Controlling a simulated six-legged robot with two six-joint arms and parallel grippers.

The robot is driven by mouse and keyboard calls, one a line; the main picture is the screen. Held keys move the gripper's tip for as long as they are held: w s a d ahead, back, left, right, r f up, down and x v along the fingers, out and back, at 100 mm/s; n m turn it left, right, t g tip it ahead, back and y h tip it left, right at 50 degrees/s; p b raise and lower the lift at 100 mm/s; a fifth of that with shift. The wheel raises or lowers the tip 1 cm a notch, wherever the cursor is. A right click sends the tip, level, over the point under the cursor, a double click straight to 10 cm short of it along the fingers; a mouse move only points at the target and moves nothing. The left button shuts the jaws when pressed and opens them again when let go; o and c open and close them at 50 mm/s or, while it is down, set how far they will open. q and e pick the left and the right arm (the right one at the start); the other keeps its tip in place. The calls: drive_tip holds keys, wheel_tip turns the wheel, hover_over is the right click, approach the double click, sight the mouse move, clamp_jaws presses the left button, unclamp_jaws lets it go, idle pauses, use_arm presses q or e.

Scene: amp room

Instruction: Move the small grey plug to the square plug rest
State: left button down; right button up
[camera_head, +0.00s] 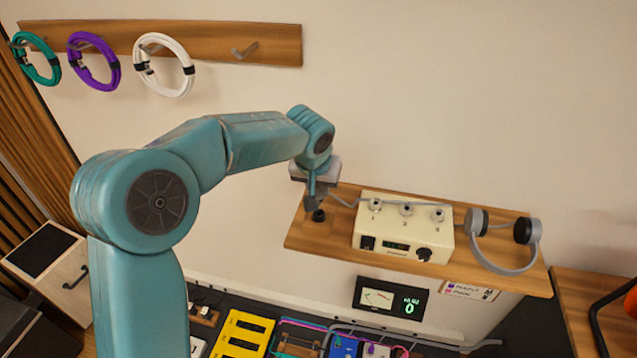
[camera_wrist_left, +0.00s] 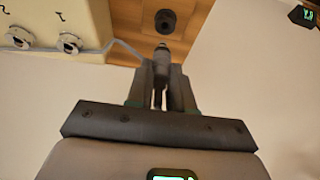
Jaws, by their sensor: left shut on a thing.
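My left gripper (camera_head: 313,197) is shut on the small grey plug (camera_wrist_left: 162,54), which sticks out past the fingertips in the left wrist view. In the head view the fingers mostly hide the plug. A thin grey cable runs from the plug toward the cream box. A small dark rest with a hole (camera_wrist_left: 165,21) is on the wooden shelf, just beyond the plug tip in the wrist view. It shows in the head view (camera_head: 319,215) just below the gripper. Its exact shape is hard to tell. The gap between plug and rest is unclear. My right gripper is not in view.
The cream box (camera_head: 404,228) with several sockets stands on the shelf (camera_head: 332,240), right of the gripper. A meter panel (camera_head: 391,298) is below. Coiled cables (camera_head: 165,65) hang on a wall rack.

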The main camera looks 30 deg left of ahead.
sight(319, 197)
use_arm(q)
drive_tip(key=shift+a+f+b, duration=0.15)
drive_tip(key=shift+f+b, duration=0.15)
drive_tip(key=shift+f, duration=0.35)
drive_tip(key=shift+s+f+b, duration=0.15)
drive_tip(key=shift+f+b, duration=0.15)
drive_tip(key=shift+f, duration=0.05)
drive_tip(key=shift+b+x, duration=0.55)
drive_tip(key=shift+x, duration=0.3)
drive_tip(key=shift+s+d+f+b, duration=0.2)
drive_tip(key=shift+s+d+b, duration=0.05)
drive_tip(key=shift+s+b, duration=0.1)
drive_tip(key=shift+w+f, duration=0.15)
drive_tip(key=shift+w, duration=0.1)
drive_tip(key=shift+s, duration=0.1)
